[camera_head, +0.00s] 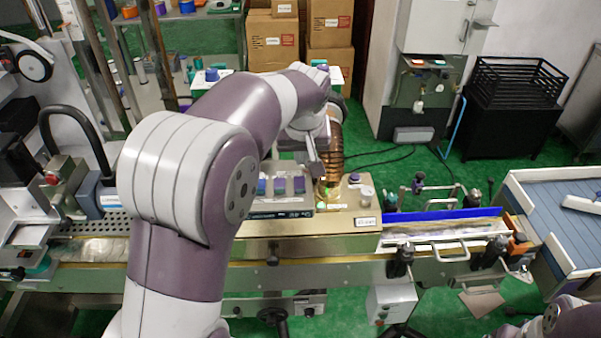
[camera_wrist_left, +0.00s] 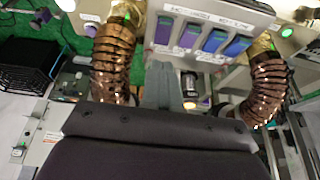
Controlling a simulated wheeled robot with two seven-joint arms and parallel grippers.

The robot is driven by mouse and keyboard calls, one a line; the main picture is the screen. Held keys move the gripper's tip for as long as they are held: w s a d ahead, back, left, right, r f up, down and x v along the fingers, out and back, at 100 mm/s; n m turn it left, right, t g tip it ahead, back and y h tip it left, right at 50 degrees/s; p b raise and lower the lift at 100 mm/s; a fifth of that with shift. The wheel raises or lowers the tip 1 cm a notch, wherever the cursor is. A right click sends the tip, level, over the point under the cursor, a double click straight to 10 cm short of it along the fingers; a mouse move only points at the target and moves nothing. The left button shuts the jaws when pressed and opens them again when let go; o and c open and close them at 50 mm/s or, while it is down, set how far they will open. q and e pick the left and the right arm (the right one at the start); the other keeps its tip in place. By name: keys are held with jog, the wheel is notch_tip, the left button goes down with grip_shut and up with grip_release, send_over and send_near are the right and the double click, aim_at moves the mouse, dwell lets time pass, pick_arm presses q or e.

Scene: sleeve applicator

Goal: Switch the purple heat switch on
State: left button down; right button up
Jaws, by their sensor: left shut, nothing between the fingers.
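A control panel (camera_head: 300,213) with a row of several purple and blue rocker switches (camera_head: 280,186) sits on the machine, right of my left forearm. In the left wrist view the panel (camera_wrist_left: 215,12) carries the switches (camera_wrist_left: 190,35) at the top, under labels too blurred to read. I cannot tell which one is the heat switch, nor its position. My left gripper (camera_head: 321,178) is just right of the switch row. In the wrist view its fingers (camera_wrist_left: 160,68) are together and empty, with tips near the leftmost switch; contact is unclear. My right gripper is out of view.
Ribbed copper hoses (camera_wrist_left: 113,62) and (camera_wrist_left: 267,88) flank the fingers in the wrist view. The conveyor (camera_head: 440,230) runs on to the right. Cardboard boxes (camera_head: 272,42) are stacked behind.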

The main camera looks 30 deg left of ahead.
aim_at(299, 185)
pick_arm(q)
jog(key=p+x, duration=0.2)
jog(key=x, duration=0.7)
jog(key=shift+s+a, duration=0.1)
jog(key=shift+r+g+p, duration=0.25)
jog(key=shift+g+p, duration=0.05)
jog(key=shift+p, duration=0.65)
jog(key=shift+f, duration=0.3)
jog(key=shift+w+a+f, duration=0.15)
jog(key=shift+w+f, duration=0.05)
jog(key=shift+f, duration=0.05)
jog(key=shift+s, duration=0.15)
jog(key=shift+s+d+f, duration=0.1)
jog(key=shift+s+d, duration=0.2)
jog(key=shift+s, duration=0.05)
jog(key=shift+s+d, duration=0.15)
jog(key=shift+s, duration=0.2)
